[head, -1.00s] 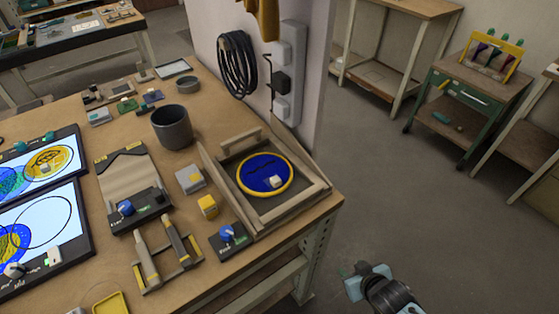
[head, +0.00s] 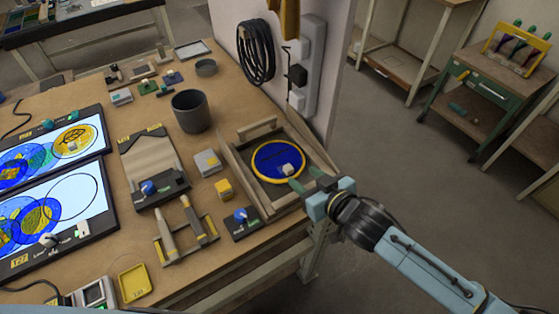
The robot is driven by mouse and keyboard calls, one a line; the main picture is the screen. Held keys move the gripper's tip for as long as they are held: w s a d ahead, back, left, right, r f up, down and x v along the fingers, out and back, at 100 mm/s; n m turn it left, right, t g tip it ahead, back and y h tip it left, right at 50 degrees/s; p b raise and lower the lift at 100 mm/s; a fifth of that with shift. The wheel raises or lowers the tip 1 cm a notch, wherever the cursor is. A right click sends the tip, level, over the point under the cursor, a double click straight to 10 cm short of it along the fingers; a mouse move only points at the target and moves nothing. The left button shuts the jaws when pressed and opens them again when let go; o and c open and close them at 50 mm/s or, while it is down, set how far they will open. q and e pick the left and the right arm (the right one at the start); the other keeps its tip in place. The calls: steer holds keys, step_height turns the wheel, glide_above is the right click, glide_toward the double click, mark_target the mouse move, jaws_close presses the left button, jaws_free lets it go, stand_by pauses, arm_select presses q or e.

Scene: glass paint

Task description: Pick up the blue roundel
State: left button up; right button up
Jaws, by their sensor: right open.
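The blue roundel (head: 270,163) is a flat blue disc with a yellow rim and a small pale knob (head: 288,169) on it. It lies in a shallow wooden tray (head: 241,189) at the right end of the workbench. My right gripper (head: 309,180) comes in from the right, over the tray's right edge. Its two green-tipped fingers are apart and empty, close to the knob at the roundel's right side. I cannot tell whether they touch anything. My left gripper is out of view.
A dark cup (head: 192,111) stands behind and left of the tray. A grey block (head: 207,162), a yellow block (head: 224,188) and a blue-knobbed box (head: 241,222) sit left of it. A wall panel with a coiled black cable (head: 256,52) rises behind.

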mark_target(290, 170)
steer(key=shift+x, duration=2.85)
steer(key=shift+s+a, duration=0.15)
steer(key=shift+s, duration=0.05)
jaws_close()
